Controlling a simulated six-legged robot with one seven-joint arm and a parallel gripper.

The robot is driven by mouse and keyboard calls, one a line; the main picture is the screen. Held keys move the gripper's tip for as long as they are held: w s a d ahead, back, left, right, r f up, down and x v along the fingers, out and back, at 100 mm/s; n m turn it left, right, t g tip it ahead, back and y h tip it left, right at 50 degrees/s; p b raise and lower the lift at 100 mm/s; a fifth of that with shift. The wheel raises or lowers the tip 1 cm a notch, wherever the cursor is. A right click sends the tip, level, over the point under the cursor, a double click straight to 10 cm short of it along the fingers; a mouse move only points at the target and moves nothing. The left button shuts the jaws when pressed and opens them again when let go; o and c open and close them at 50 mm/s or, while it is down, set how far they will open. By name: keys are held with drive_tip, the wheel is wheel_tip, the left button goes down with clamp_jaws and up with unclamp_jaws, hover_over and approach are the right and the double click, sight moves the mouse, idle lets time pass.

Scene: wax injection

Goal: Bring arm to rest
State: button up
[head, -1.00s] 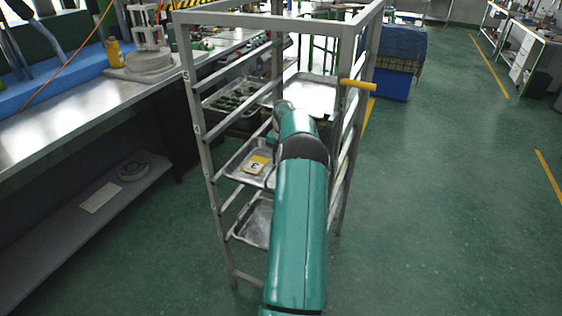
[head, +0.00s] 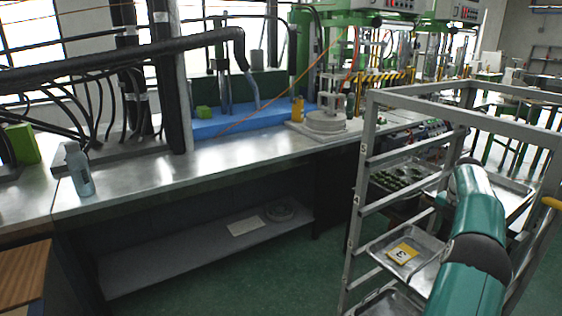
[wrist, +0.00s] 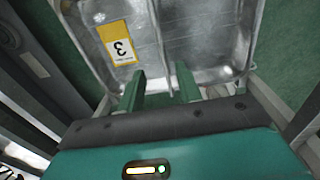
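My teal arm reaches into the metal rack (head: 362,190) at the right of the head view. My gripper itself is hidden there behind the arm. In the wrist view my gripper (wrist: 160,82) shows two short green fingers, spread apart with nothing between them. They are over the near edge of a silver tray with a raised rib. The labelled tray (head: 425,242) also shows in the head view. I cannot tell whether the fingers touch it.
An upper tray (head: 425,172) holds several dark green pieces. Another tray (head: 384,304) sits lower in the rack. A long metal workbench (head: 210,165) runs along the left, with a bottle (head: 80,172) and a grey round fixture (head: 325,122). Green floor (head: 270,270) lies between bench and rack.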

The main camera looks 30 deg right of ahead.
drive_tip(key=w+a+r+m+h, duration=0.1)
drive_tip(key=w+a+r+m, duration=0.1)
drive_tip(key=w+a+r, duration=0.45)
drive_tip(key=w+a+r+m, duration=0.1)
drive_tip(key=w+a+r, duration=0.3)
drive_tip(key=a, duration=0.6)
drive_tip(key=w+a+r+m+t+h, duration=0.1)
drive_tip(key=a+r+m, duration=0.15)
drive_tip(key=a, duration=0.75)
drive_tip(key=a+r+m, duration=0.2)
drive_tip(key=a+r, duration=0.2)
drive_tip(key=a, duration=0.7)
drive_tip(key=s+a+m+t, duration=0.1)
drive_tip(key=s+a+m, duration=0.25)
drive_tip(key=a, duration=0.55)
drive_tip(key=s+a+m+t, duration=0.1)
drive_tip(key=s+a+m, duration=0.1)
drive_tip(key=s+a, duration=0.45)
drive_tip(key=s+a+f+m+t+y, duration=0.2)
drive_tip(key=s+a+f+m, duration=0.4)
drive_tip(key=s+a, duration=0.4)
drive_tip(key=shift+s+a, duration=0.3)
drive_tip(key=shift+a, duration=0.35)
drive_tip(key=shift+d+f, duration=0.1)
drive_tip(key=shift+d, duration=0.1)
